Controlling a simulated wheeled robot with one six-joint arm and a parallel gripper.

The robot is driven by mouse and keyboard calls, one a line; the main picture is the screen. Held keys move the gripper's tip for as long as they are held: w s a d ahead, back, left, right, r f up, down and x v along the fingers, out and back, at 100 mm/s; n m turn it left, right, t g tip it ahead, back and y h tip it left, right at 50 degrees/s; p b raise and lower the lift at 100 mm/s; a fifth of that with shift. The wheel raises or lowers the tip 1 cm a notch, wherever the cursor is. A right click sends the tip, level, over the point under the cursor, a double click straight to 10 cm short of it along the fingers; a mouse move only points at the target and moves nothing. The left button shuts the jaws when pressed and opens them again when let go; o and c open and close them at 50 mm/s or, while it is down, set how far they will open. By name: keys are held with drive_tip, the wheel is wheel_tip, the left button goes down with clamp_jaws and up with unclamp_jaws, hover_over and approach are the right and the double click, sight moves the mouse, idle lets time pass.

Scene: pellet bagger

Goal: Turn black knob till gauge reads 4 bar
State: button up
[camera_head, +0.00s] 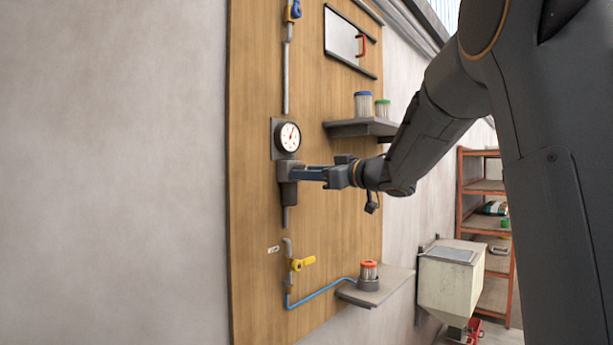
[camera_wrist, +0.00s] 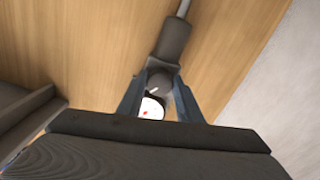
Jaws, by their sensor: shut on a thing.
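The round white gauge (camera_head: 287,137) with a red needle is on the wooden panel; the needle points up, slightly right, and its numbers are too small to read. The dark regulator body (camera_head: 288,186) is just below it. My gripper (camera_head: 300,173) reaches in from the right at this body. In the wrist view my gripper's two blue fingers (camera_wrist: 158,98) are shut on the round black knob (camera_wrist: 160,84), which has a light mark. Part of the gauge (camera_wrist: 151,108) shows between the fingers. In the head view the fingers hide the knob.
A shelf (camera_head: 350,128) with blue-lidded and green-lidded jars stands right of the gauge, above my arm. A yellow valve handle (camera_head: 304,263) and blue hose (camera_head: 322,292) are below. A lower shelf (camera_head: 397,284) holds a red-topped canister (camera_head: 369,272). The wall at left is clear.

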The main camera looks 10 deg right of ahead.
drive_tip(key=shift+n+b, duration=2.7)
drive_tip(key=shift+n, duration=2.1)
drive_tip(key=o, duration=1)
drive_tip(key=shift+o, duration=0.2)
drive_tip(key=b+v, duration=0.2)
drive_tip(key=v, duration=0.5)
drive_tip(key=shift+s+d, duration=0.25)
drive_tip(key=shift+s, duration=0.05)
